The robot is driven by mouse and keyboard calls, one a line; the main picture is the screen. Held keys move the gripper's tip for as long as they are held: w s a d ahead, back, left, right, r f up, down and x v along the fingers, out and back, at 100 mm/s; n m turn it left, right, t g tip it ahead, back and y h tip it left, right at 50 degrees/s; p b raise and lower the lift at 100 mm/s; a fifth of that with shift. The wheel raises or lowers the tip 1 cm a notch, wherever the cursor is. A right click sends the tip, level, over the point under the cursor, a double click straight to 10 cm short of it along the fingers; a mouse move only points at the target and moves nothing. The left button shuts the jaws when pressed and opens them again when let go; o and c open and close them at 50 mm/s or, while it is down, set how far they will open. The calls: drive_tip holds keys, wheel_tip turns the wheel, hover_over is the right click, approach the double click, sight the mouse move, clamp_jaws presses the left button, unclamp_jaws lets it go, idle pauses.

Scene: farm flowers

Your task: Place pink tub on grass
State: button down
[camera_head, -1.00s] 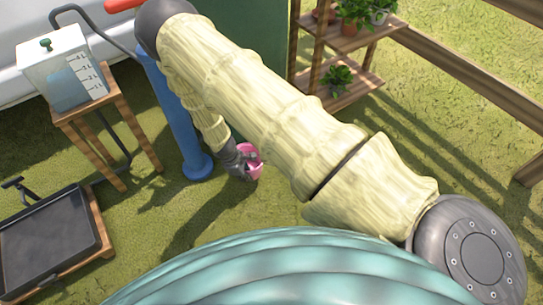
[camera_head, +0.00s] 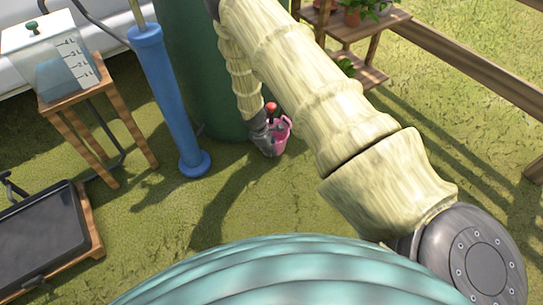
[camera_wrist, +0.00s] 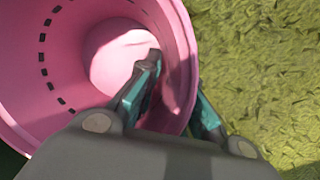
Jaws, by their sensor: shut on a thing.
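The pink tub (camera_head: 284,133) is in the middle of the head view, near the foot of the green tank. My gripper (camera_head: 271,137) is shut on the tub's wall from the left. In the wrist view my gripper (camera_wrist: 176,90) has one finger inside the pink tub (camera_wrist: 75,60) and one outside, with the wall between them. The tub's inside looks empty where visible; part of it is hidden by a finger. The grass (camera_head: 230,205) spreads around and below it. I cannot tell whether the tub touches the grass.
The green tank (camera_head: 185,45) stands behind, with a red part (camera_head: 271,107) close to the tub. A blue pump (camera_head: 165,100) stands to the left. A wooden stand bears a water box (camera_head: 50,65). A plant shelf (camera_head: 360,75) is at back right. Open grass lies in front.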

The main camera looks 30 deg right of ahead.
drive_tip(key=shift+d, duration=0.25)
drive_tip(key=shift+w+d+f+b, duration=0.1)
drive_tip(key=shift+d+f+b, duration=0.15)
drive_tip(key=shift+b, duration=0.2)
wheel_tip(320, 180, down, 3)
drive_tip(key=shift+a+f+b, duration=0.1)
drive_tip(key=shift+b, duration=1.05)
drive_tip(key=c, duration=1.5)
unclamp_jaws()
drive_tip(key=shift+c, duration=0.2)
